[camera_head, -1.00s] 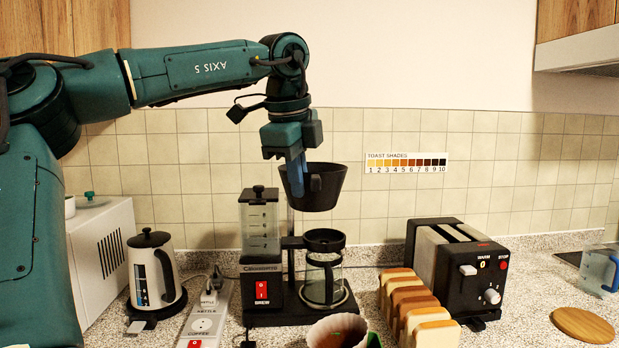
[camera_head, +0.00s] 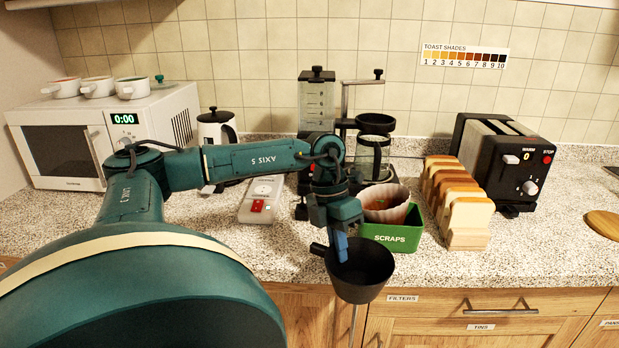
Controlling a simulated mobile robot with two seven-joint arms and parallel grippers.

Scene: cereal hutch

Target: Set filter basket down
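The black filter basket (camera_head: 362,278) hangs from my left gripper (camera_head: 340,246) in the head view. The gripper points down and its blue fingers are at the basket's left rim, seemingly shut on it. The basket is upright, in front of the counter's front edge in the picture. The coffee maker (camera_head: 318,105) stands behind at the back of the counter, with its glass carafe (camera_head: 374,152) and an empty ring above it. My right gripper is not in view.
A green scraps bin (camera_head: 392,232) holding a brown paper filter (camera_head: 385,204) stands just behind the basket. Bread slices (camera_head: 466,212) and a toaster (camera_head: 505,158) are to the right. A power strip (camera_head: 262,200) lies left. Speckled counter (camera_head: 450,264) is bare along the front.

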